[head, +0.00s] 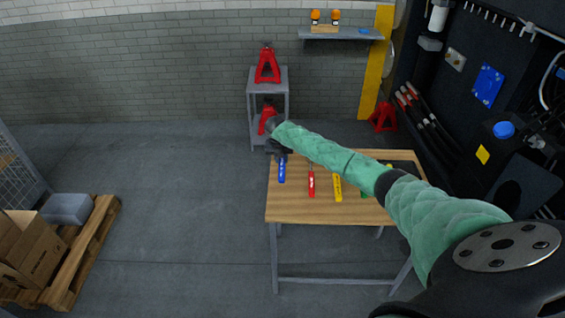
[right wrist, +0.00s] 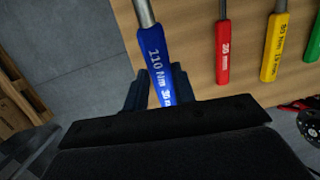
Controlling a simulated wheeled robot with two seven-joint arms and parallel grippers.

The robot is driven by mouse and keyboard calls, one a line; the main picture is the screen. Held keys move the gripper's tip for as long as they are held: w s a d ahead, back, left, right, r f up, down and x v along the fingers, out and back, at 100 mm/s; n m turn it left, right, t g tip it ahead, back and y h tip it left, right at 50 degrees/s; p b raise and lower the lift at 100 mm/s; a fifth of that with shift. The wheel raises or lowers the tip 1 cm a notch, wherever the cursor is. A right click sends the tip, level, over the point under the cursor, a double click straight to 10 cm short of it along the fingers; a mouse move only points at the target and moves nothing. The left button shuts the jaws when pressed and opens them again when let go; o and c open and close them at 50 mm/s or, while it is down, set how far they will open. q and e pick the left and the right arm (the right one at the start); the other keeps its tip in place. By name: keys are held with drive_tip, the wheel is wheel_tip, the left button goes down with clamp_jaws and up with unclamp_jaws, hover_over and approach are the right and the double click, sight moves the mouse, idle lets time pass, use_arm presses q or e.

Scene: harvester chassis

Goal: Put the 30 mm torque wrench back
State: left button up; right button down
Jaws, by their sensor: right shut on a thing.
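The blue torque wrench (head: 282,170), marked 110 Nm and what reads as 30, is at the left end of the wooden table. In the right wrist view its blue handle (right wrist: 159,62) runs down between my fingers, with its grey shaft pointing up. My right gripper (head: 279,148) is shut on this handle; it also shows in the right wrist view (right wrist: 158,92). I cannot tell whether the wrench touches the table. The wrench's head is hidden. My left gripper is not in view.
The wooden table (head: 300,212) also holds a red wrench (head: 311,184), a yellow wrench (head: 337,188) and a green-handled one (right wrist: 314,42). A grey stand (head: 283,80) with red jacks is behind. A pallet (head: 90,250) with a box lies left. Floor between is clear.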

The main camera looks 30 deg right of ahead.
drive_tip(key=shift+s+a+f+y, duration=0.2)
drive_tip(key=shift+s+y, duration=0.2)
drive_tip(key=shift+s, duration=0.2)
drive_tip(key=shift+s+m+g+y, duration=0.25)
drive_tip(key=shift+m+g+y, duration=0.05)
drive_tip(key=shift+g, duration=0.1)
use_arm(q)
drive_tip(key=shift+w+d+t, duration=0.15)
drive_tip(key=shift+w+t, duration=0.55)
use_arm(e)
drive_tip(key=shift+a+y, duration=0.15)
drive_tip(key=shift+y, duration=0.25)
drive_tip(key=shift+r, duration=0.1)
